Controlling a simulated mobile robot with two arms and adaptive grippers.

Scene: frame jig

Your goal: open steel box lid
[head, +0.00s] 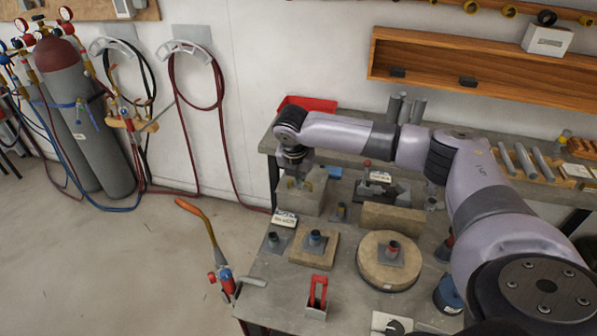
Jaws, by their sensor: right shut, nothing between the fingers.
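A grey, box-shaped block (313,203) stands near the left edge of the workbench, behind a small white label card; it looks like the steel box. My right gripper (297,181) points down at its top from my arm reaching across from the right. Its fingers are shut with nothing between them. The gripper covers part of the box's top, so I cannot tell whether the lid is raised, or whether the fingertips touch it. My left gripper is out of view.
The workbench (262,291) holds a round wooden disc (372,270), wooden blocks, small fixtures and a red clamp-like piece (317,294) at the front. A torch (212,250) sticks out past the left edge. A red tray (309,103) lies behind my arm.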

